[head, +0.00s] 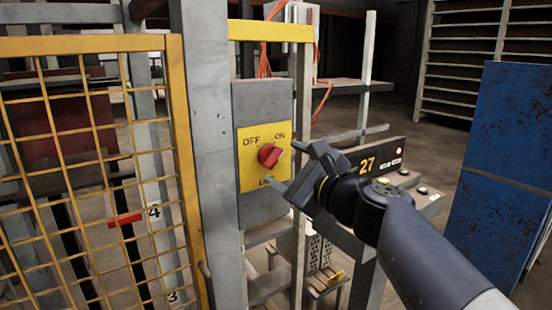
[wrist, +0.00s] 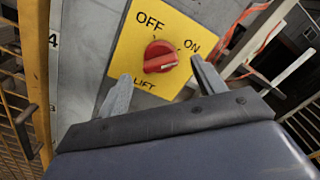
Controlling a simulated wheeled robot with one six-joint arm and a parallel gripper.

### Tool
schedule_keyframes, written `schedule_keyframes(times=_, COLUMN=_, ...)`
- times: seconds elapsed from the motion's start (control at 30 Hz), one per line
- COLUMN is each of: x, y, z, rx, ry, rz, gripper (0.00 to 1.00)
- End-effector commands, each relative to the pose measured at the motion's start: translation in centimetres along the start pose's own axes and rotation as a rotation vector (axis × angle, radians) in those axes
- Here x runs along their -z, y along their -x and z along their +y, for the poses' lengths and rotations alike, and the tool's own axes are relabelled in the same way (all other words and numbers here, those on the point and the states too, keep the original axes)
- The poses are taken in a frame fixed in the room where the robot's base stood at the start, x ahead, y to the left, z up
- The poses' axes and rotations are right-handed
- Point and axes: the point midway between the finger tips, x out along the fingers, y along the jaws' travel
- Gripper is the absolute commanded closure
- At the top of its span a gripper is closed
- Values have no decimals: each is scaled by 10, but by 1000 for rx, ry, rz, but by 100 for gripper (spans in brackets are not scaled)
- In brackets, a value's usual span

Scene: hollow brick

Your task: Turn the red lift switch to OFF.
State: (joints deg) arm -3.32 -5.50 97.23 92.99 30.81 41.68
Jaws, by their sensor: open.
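The red lift switch (head: 269,155) is a round knob with a raised grip bar on a yellow plate (head: 249,180). The plate is marked OFF at upper left, ON at upper right and LIFT below. In the wrist view the knob (wrist: 160,57) has its bar lying nearly level, with its right end toward ON. My gripper (head: 283,170) is open and empty in front of the plate, right of and below the knob in the head view. In the wrist view its fingers (wrist: 161,70) appear on either side of the knob, apart from it. Part of LIFT is hidden in the head view.
The plate is on a grey box (head: 262,98) beside a grey post (head: 207,130). A yellow mesh gate (head: 178,150) stands at left. A dark panel showing 27 (head: 385,155) is behind my gripper. Orange cables (head: 265,62) hang above. A blue panel (head: 510,130) stands at right.

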Motion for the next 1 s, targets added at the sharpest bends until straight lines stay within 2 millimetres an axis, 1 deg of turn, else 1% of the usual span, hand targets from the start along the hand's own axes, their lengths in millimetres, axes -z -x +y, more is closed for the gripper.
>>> schedule_keyframes(times=0.03, x=0, y=-10, z=0, rx=-3, ry=0, rz=0, gripper=35)
schedule_keyframes(times=0.1, x=0, y=-20, z=1, rx=-3, ry=0, rz=0, gripper=35)
schedule_keyframes(times=0.3, x=0, y=-41, z=0, rx=-1, ry=1, rz=1, gripper=35)
schedule_keyframes(times=0.5, x=0, y=-47, z=0, rx=0, ry=2, rz=1, gripper=35)
schedule_keyframes(times=0.7, x=0, y=-47, z=0, rx=0, ry=2, rz=1, gripper=35)
schedule_keyframes(times=0.77, x=0, y=-47, z=0, rx=0, ry=2, rz=1, gripper=39)
schedule_keyframes(times=1.0, x=0, y=-46, z=0, rx=0, ry=2, rz=1, gripper=58)
